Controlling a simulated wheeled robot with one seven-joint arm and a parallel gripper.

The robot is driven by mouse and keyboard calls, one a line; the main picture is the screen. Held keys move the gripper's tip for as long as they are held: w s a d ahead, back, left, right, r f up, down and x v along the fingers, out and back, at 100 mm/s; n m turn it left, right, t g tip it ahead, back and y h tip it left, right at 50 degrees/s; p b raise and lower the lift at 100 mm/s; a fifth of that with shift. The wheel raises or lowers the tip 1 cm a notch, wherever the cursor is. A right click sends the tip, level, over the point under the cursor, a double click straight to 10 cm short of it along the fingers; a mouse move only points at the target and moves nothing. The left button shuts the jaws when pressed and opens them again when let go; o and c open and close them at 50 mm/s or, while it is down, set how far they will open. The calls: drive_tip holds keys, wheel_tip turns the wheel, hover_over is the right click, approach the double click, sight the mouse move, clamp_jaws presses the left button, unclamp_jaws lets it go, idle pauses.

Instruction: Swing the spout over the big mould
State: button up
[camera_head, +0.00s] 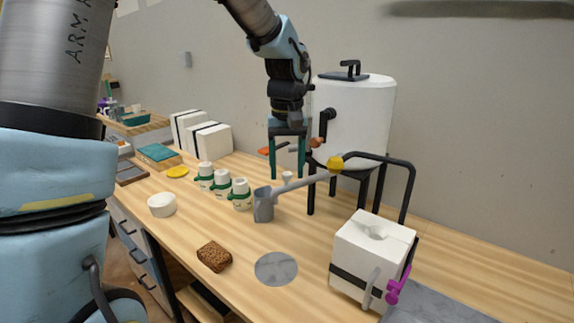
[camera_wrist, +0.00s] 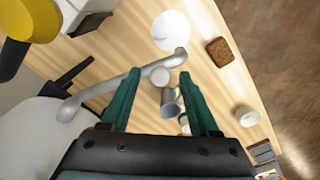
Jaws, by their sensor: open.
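The grey spout (camera_head: 312,180) reaches left from the white tank, its free end near a grey jug (camera_head: 263,207). In the wrist view the spout (camera_wrist: 110,88) runs diagonally past my fingertips. A small pale knob (camera_head: 287,176) stands at the spout; its round top (camera_wrist: 160,76) shows between the fingertips. My gripper (camera_head: 287,177) points down, open, its fingers either side of the knob with gaps. Whether the fingers touch the spout cannot be told. The big mould (camera_head: 372,252), a white block with a black strap and a pouring hole, stands at the right, away from the spout.
The white tank (camera_head: 365,105) stands on black legs behind. Several small green-banded moulds (camera_head: 221,184) stand left; a brown sponge (camera_head: 213,256) and grey disc (camera_head: 276,269) lie in front.

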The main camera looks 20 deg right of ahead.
drive_tip(key=shift+c, duration=0.4)
clamp_jaws()
idle(1.0)
